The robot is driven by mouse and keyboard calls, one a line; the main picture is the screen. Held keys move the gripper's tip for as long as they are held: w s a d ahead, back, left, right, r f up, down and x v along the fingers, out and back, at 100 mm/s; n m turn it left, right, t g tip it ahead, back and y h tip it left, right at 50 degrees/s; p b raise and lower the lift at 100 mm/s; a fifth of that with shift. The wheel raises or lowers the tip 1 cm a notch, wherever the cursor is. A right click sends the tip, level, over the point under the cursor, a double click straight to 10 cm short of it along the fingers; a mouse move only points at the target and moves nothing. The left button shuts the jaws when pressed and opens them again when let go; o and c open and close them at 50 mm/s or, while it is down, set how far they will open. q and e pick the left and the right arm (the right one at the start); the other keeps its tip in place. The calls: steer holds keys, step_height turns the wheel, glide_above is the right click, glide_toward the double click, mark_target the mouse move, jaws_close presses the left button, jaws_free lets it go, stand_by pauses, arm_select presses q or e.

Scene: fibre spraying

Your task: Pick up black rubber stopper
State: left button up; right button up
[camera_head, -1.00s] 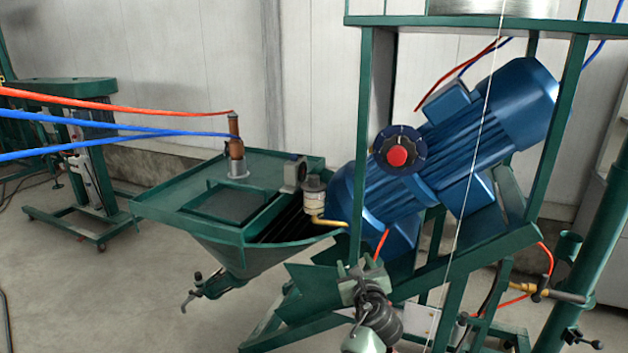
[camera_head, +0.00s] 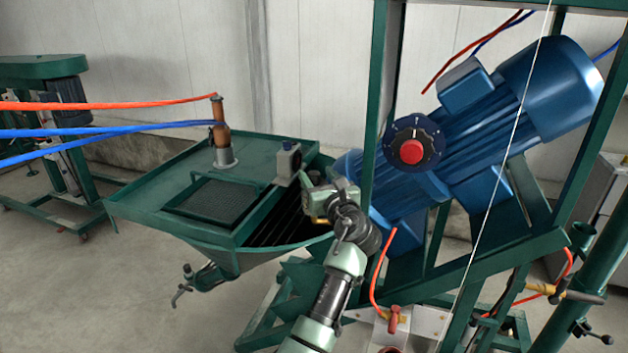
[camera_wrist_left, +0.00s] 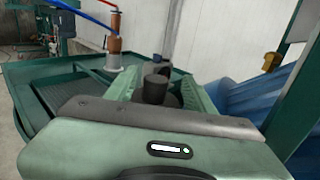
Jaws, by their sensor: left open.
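My left gripper (camera_head: 320,194) is open at the right rim of the green hopper, in front of the blue motor. In the left wrist view its two green fingers (camera_wrist_left: 160,80) stand apart. A short dark cylinder (camera_wrist_left: 155,87), which looks like the black rubber stopper, shows upright between them with a gap on each side. I cannot tell how deep it lies between the fingers. In the head view the gripper hides it. My right gripper is not in view.
The green hopper (camera_head: 150,205) has a grate (camera_head: 217,200) and a copper-coloured upright pipe (camera_head: 219,125) in a grey collar. The blue motor (camera_head: 470,140) with a red-knobbed dial (camera_head: 411,152) and a green frame post (camera_head: 382,100) stand close on the right. Hoses cross at left.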

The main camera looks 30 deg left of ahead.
mark_target(312, 172)
arm_select(q)
steer(key=x, duration=0.3)
steer(key=shift+s+a+f+p, duration=0.15)
steer(key=shift+a+p, duration=0.1)
steer(key=shift+p, duration=0.15)
steer(key=shift+x, duration=0.8)
steer(key=shift+f, duration=0.1)
jaws_close()
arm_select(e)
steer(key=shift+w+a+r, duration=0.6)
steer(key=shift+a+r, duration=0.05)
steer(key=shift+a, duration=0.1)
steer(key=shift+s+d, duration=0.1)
